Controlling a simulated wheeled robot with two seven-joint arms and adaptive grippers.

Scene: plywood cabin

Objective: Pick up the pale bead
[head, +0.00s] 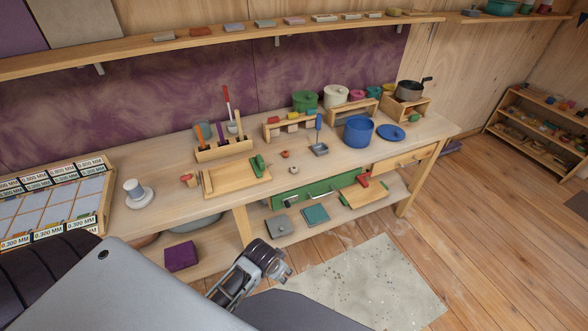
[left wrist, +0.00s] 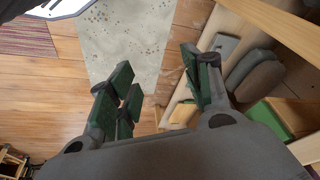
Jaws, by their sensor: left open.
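A small pale round thing (head: 294,169), which looks like the pale bead, lies on the bench top near its front edge. It is too small to make out well. A small reddish-brown piece (head: 284,154) lies just behind it. My left gripper (head: 284,272) is in front of the bench, lower in the picture than the bead and clear of it. In the left wrist view its two green-padded fingers (left wrist: 160,92) are spread apart with nothing between them. I cannot see the bead in that view. My right gripper is not in view.
The wooden bench (head: 340,165) holds a shallow wooden tray (head: 237,179), a blue pot (head: 358,132), a small scoop (head: 319,149) and a white spool (head: 135,190). A green drawer (head: 320,188) is below the top. A speckled mat (head: 370,285) lies on the floor.

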